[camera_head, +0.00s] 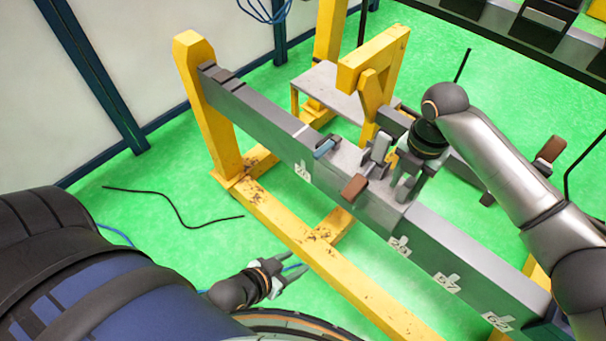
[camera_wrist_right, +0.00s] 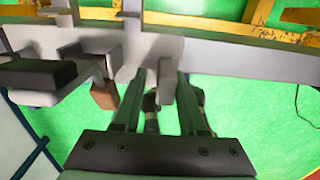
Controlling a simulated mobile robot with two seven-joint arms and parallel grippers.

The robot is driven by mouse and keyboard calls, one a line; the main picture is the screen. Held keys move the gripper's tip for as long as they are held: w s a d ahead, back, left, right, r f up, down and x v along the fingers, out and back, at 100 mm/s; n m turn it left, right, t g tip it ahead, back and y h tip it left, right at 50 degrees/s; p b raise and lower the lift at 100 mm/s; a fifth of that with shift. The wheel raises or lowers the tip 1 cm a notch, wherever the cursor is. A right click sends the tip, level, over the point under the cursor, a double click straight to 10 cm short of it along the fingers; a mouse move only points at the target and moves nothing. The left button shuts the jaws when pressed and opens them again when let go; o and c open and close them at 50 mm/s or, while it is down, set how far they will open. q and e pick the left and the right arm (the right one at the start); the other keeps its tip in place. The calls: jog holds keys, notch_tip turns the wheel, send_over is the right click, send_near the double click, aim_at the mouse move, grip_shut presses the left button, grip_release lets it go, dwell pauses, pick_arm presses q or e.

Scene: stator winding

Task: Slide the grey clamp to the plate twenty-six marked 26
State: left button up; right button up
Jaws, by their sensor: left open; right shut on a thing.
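The grey clamp (camera_head: 345,160) sits on the long grey beam (camera_head: 260,118), with a brown-ended handle (camera_head: 354,187) on its near side. My right gripper (camera_head: 408,182) is over the clamp's right end and shut on a part of it. In the right wrist view the two fingers (camera_wrist_right: 160,105) close on a grey upright part of the clamp (camera_wrist_right: 135,60). The plate marked 26 (camera_head: 399,245) is on the beam's near face, just right of and below the clamp. My left gripper (camera_head: 288,274) is open and empty, low in front of the yellow frame, away from the beam.
Other number plates are on the beam's near face: one to the left (camera_head: 302,170) and two further right (camera_head: 447,283). A yellow frame (camera_head: 290,228) carries the beam. A second brown-ended handle (camera_head: 550,150) shows behind my right arm. Black cable (camera_head: 180,222) lies on the green floor.

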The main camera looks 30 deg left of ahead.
aim_at(382, 184)
jog(key=shift+w+a+b, duration=0.25)
jog(key=shift+a+b, duration=0.3)
jog(key=shift+a, duration=0.6)
jog(key=shift+w+a+b, duration=0.25)
jog(key=shift+a+b, duration=0.3)
jog(key=shift+a, duration=0.6)
